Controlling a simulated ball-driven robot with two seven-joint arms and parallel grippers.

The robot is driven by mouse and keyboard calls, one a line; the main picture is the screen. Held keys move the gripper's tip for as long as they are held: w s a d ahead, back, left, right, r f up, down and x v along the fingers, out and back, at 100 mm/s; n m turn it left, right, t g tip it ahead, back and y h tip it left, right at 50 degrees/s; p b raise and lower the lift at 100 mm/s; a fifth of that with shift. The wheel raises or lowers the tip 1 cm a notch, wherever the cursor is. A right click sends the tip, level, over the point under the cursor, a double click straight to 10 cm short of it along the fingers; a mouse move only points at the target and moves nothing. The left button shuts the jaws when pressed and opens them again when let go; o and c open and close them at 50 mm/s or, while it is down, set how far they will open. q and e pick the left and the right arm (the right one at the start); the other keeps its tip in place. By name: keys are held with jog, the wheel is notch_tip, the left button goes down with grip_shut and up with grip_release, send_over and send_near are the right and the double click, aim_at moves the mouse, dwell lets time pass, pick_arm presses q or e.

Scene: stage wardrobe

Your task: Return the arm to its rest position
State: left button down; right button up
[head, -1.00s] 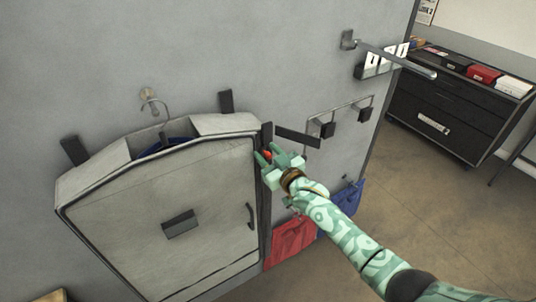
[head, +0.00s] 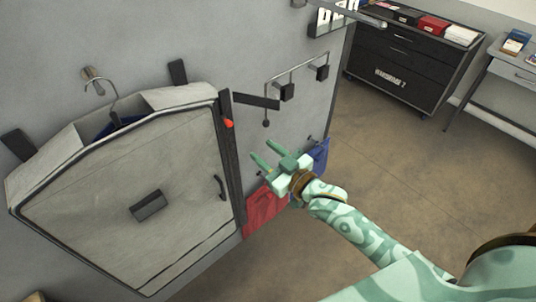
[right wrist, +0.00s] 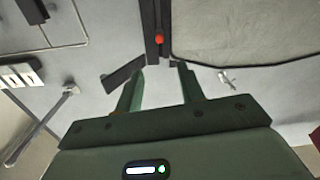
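My right gripper (head: 266,152) is the green patterned one. Its two fingers are apart with nothing between them, and they also show open in the right wrist view (right wrist: 161,75). It hangs in front of the wall, right of the grey garment bag (head: 120,215) and clear of it. A small red knob (head: 229,124) sits at the upper end of the dark strip along the bag's right edge. The knob also shows beyond the fingertips in the right wrist view (right wrist: 159,39). My left gripper is in neither view.
A dark flap (head: 256,101) and a rail with black clips (head: 288,91) are on the wall above the gripper. Red (head: 264,212) and blue (head: 320,154) cloth pouches hang low. A black drawer cabinet (head: 400,65) stands far right. The floor between is open.

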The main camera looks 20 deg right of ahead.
jog(key=shift+s+d, duration=0.1)
jog(key=shift+s, duration=0.1)
dwell(0.3)
jog(key=s+d+f+g+h+b, duration=0.1)
jog(key=d+f+g+h, duration=0.15)
jog(key=f, duration=0.75)
jog(key=s+d+f+g+h+b, duration=0.1)
jog(key=s+d+f+b, duration=0.15)
jog(key=f, duration=0.85)
jog(key=s+d+f+g+h+b, duration=0.1)
jog(key=s+f+g+b, duration=0.15)
jog(key=f, duration=0.45)
jog(key=s+d+f+m+g+b, duration=0.1)
jog(key=s+d+f, duration=0.1)
jog(key=s+f, duration=0.35)
jog(key=s+d+f+g+h+b, duration=0.1)
jog(key=s+f+b, duration=0.1)
jog(key=f, duration=0.6)
jog(key=s+a+f+g+b, duration=0.1)
jog(key=s+f+g+b, duration=0.3)
jog(key=s+f, duration=0.9)
jog(key=s+a+f+m+g+b, duration=0.1)
jog(key=s+f+g+b, duration=0.3)
jog(key=s+f+b, duration=0.5)
jog(key=s+f+h, duration=0.1)
jog(key=s+f, duration=0.4)
jog(key=s, duration=0.4)
jog(key=shift+a, duration=0.1)
